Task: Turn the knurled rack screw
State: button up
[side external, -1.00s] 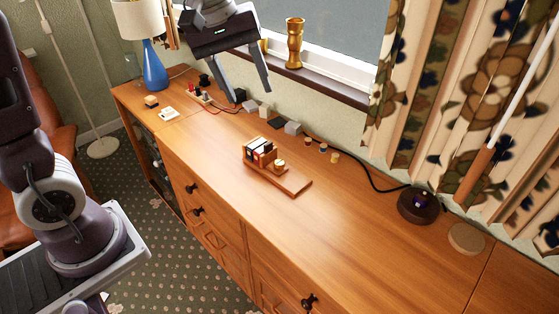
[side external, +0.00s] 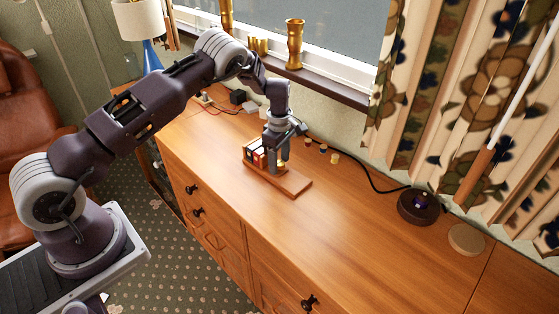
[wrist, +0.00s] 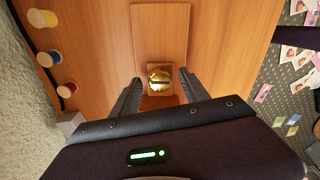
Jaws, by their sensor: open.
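The rack is a small wooden board (side external: 296,184) with little coloured boxes (side external: 252,153) standing at its left end, on the sideboard. The rack screw has a round brass head with a dark slot across it, seen from above in the wrist view (wrist: 159,77). My gripper (side external: 277,162) points down over the rack. In the wrist view, its two fingers (wrist: 159,80) are open, one on each side of the screw head, with gaps visible. In the side view my gripper mostly hides the screw. I cannot tell how low the fingertips are relative to it.
Several thread spools stand beside the rack, including a yellow one (side external: 334,159) and a red one (wrist: 49,58). A black cable runs along the wall to a dark round device (side external: 418,204). A flat disc (side external: 466,238) lies further right. The sideboard front is clear.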

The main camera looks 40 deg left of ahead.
jog(key=shift+f, duration=0.1)
jog(key=shift+c, duration=0.2)
grip_shut()
jog(key=shift+m, duration=0.4)
jog(key=m, duration=0.4)
jog(key=shift+m, duration=0.4)
jog(key=m, duration=0.5)
jog(key=shift+m, duration=0.3)
jog(key=m, duration=0.5)
jog(key=shift+m, duration=2.7)
